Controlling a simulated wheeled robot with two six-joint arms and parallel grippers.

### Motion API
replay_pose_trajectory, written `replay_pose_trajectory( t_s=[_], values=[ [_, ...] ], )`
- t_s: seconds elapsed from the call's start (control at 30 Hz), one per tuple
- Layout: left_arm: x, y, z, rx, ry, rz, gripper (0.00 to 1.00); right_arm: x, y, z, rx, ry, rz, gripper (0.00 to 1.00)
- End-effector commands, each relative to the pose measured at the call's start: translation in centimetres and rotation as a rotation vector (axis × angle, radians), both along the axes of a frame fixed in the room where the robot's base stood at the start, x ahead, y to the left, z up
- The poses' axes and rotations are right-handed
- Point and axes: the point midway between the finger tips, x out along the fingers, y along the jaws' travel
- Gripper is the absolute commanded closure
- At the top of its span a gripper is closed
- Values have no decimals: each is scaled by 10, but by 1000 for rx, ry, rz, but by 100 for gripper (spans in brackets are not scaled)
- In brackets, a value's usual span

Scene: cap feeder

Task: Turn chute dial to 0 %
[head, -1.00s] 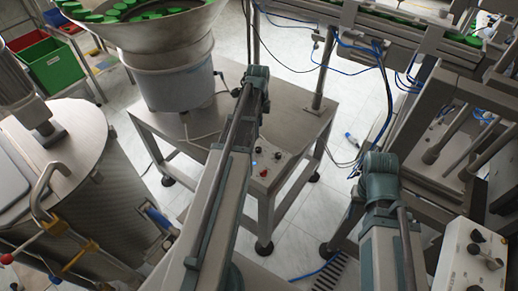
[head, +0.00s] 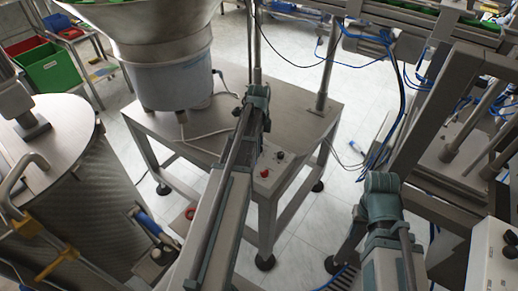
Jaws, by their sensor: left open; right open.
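A small pale control box (head: 270,166) sits on the front corner of the feeder's steel table, just right of my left arm. It has a black knob (head: 280,155) and a red button (head: 265,173); its markings are too small to read. A second pale panel (head: 490,262) stands at the right edge, partly cut off, with a dark knob (head: 507,252). I cannot tell which knob is the chute dial. My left arm reaches up the middle, overlapping the first box's left side; my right arm is at lower right. Neither gripper's fingers show.
The bowl feeder (head: 168,60) stands on the steel table (head: 215,120). A steel tank (head: 85,190) with pipes and a yellow-handled valve is at left. Machine frames and a conveyor (head: 440,22) fill the right and back. Floor shows between the table and my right arm.

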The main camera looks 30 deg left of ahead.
Motion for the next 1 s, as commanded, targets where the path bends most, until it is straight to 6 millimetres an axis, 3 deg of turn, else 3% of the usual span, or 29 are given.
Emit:
replay_pose_trajectory(
  t_s=[0.17, 0.2, 0.53, 1.0],
  values=[
    [0, 0, 1, 0, 0, 0, 37, 0, 0, 1, 0, 0, 0, 50],
    [0, 0, 1, 0, 0, 0, 41, 0, 0, 1, 0, 0, 0, 50],
    [0, 0, 1, 0, 0, 0, 100, 0, 0, 1, 0, 0, 0, 50],
    [0, 0, 1, 0, 0, 68, 100, 0, 0, 1, 0, 0, 0, 50]
  ],
)
